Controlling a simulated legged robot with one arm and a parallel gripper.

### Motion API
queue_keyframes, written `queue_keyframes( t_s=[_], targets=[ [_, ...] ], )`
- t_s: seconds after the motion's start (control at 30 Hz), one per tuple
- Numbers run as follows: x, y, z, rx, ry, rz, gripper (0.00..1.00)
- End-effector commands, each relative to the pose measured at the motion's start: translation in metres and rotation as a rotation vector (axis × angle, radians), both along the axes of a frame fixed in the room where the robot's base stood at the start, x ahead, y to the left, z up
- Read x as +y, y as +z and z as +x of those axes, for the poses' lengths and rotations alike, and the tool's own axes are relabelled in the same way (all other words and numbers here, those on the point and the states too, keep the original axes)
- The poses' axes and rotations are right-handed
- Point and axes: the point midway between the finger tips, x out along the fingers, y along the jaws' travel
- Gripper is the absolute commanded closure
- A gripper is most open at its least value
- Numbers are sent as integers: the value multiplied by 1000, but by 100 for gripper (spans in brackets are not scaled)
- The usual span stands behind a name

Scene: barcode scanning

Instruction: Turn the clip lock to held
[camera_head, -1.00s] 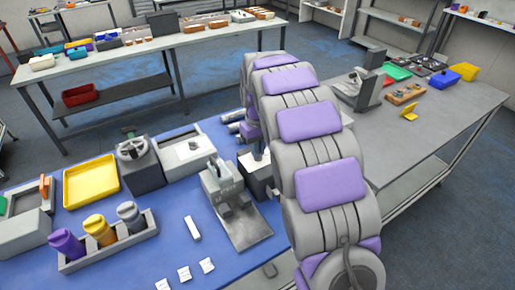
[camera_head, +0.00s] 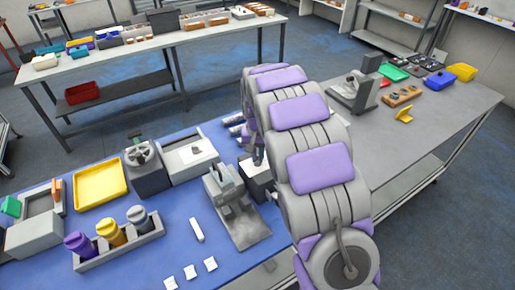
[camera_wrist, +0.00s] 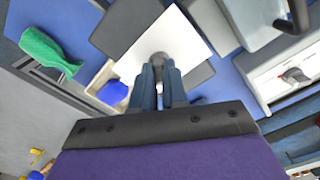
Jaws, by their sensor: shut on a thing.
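In the wrist view my gripper (camera_wrist: 160,88) has its two dark blue fingers close together. They are shut on a grey rounded knob (camera_wrist: 160,62) standing in front of a white square plate (camera_wrist: 178,38). I take the knob to be the clip lock, but its markings and the position it is turned to cannot be read. In the head view my arm hides the gripper and the knob. A dark box with a pale top (camera_head: 258,172) shows just beside the arm, on the blue table.
On the blue table (camera_head: 150,230), a grey clamp-like stand (camera_head: 225,185) is close to the arm. A yellow tray (camera_head: 100,184), a wheel-topped device (camera_head: 145,165) and a rack of bottles (camera_head: 150,240) lie left. A grey table (camera_head: 440,110) is right. The wrist view shows a green object (camera_wrist: 48,50).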

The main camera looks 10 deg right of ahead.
Motion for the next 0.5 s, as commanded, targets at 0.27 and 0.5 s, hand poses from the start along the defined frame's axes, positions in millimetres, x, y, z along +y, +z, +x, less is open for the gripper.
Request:
queue_keyframes(
  t_s=[0.27,0.5],
  targets=[
    [0,3,-1,1,-262,1,100],
    [0,3,-1,1,-489,-2,100]
  ],
)
